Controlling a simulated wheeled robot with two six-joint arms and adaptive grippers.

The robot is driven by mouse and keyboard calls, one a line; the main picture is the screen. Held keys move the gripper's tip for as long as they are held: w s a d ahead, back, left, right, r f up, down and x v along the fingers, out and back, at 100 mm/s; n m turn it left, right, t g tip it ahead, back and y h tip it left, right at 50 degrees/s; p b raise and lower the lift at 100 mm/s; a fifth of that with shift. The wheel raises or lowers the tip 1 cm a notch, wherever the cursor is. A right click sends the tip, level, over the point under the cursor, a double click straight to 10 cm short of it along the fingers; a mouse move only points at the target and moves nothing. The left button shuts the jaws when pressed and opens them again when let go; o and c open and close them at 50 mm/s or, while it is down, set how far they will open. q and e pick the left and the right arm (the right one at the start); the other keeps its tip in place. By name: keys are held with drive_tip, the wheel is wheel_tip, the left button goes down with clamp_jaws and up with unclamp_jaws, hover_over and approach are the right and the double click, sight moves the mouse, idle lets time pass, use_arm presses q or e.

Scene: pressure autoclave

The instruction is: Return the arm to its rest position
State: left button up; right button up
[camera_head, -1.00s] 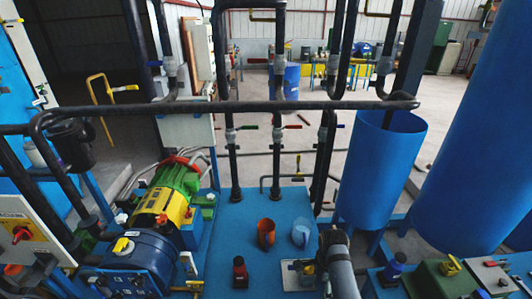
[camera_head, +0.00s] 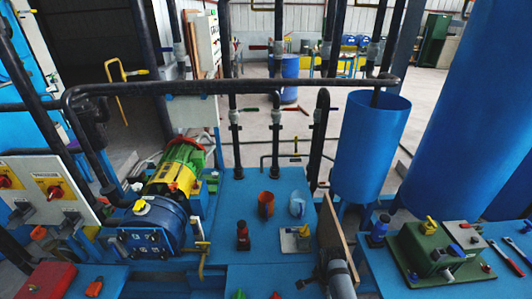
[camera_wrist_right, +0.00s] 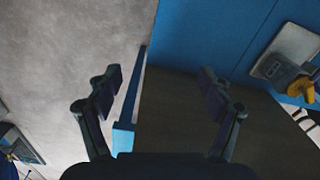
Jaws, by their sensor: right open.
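My right gripper (camera_wrist_right: 160,88) is open, with its two dark fingers spread apart and nothing between them in the right wrist view. Pale floor (camera_wrist_right: 70,60), a blue surface (camera_wrist_right: 195,30) and a dark brown panel (camera_wrist_right: 200,130) show behind the fingers. A grey part of my right arm (camera_head: 338,281) comes in at the bottom centre of the head view, beside the brown panel (camera_head: 334,240). The right gripper cannot be made out clearly there. My left arm and gripper are not seen.
The blue bench (camera_head: 240,200) holds an orange jug (camera_head: 266,203), a clear jug (camera_head: 297,205) and a red-and-black bottle (camera_head: 243,236). A motor pump (camera_head: 165,200) stands left. A green unit (camera_head: 440,252) stands right. Black pipes (camera_head: 250,88) cross ahead, near a blue tank (camera_head: 368,148).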

drive_tip(key=s+d+f+n+b, duration=0.1)
drive_tip(key=s+f+n+b, duration=0.15)
drive_tip(key=s+f, duration=0.45)
drive_tip(key=s+d+f+n+b, duration=0.1)
drive_tip(key=s+d+f+n, duration=0.2)
drive_tip(key=f, duration=0.7)
drive_tip(key=s+f+n+b, duration=0.2)
drive_tip(key=s+f+n, duration=0.1)
drive_tip(key=s+f, duration=0.45)
use_arm(q)
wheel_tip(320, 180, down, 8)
drive_tip(key=b, duration=0.2)
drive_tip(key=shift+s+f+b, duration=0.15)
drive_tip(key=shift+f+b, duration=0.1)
drive_tip(key=shift+b, duration=0.15)
use_arm(e)
drive_tip(key=s+d+f+n, duration=0.2)
drive_tip(key=s+f, duration=0.3)
drive_tip(key=s, duration=0.4)
drive_tip(key=s+d+f+n+t, duration=0.1)
drive_tip(key=s+d+f+n, duration=0.2)
drive_tip(key=s, duration=0.7)
wheel_tip(320, 180, down, 3)
drive_tip(key=shift+s+d+f+n+h, duration=0.1)
drive_tip(key=shift+s+d+n+h, duration=0.15)
drive_tip(key=shift+n, duration=0.7)
drive_tip(key=shift+w, duration=0.1)
